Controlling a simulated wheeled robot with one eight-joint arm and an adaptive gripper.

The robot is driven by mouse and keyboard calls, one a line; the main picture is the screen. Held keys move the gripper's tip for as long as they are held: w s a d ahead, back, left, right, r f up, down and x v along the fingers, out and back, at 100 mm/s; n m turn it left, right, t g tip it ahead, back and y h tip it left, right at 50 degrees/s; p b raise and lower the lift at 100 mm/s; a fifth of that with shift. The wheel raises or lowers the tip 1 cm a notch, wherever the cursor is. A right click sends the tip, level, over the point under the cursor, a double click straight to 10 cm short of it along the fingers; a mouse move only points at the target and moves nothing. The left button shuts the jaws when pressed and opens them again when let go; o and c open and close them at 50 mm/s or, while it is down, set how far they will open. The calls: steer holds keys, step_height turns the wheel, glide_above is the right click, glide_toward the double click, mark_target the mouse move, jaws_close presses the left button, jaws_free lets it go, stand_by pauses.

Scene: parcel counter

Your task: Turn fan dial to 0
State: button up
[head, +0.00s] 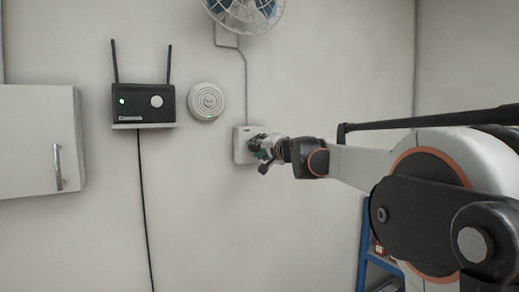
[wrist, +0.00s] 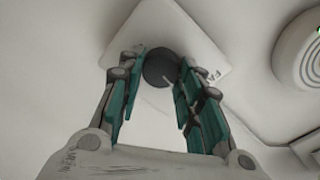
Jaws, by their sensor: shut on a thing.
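The fan dial is a round black knob (wrist: 160,66) on a pale square wall plate (wrist: 165,24). The plate also shows in the head view (head: 239,143), on the wall below the fan (head: 246,10). My gripper (wrist: 161,72) is shut on the dial, with a teal-padded finger on each side of it. In the head view my gripper (head: 259,147) reaches the plate from the right and hides the dial. Partial lettering shows on the plate near the right finger. I cannot read the dial's setting.
A round white wall disc (head: 206,101) is left of the plate, with a black router (head: 143,103) on a small shelf further left. A white cabinet (head: 38,140) is at far left. A blue rack (head: 368,245) stands below my arm.

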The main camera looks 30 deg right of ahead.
steer(key=shift+f, duration=0.1)
stand_by(0.3)
steer(key=o, duration=1.1)
steer(key=shift+c, duration=0.2)
steer(key=shift+s, duration=0.15)
steer(key=s, duration=0.7)
steer(key=shift+s+r, duration=0.15)
steer(key=shift+r, duration=0.1)
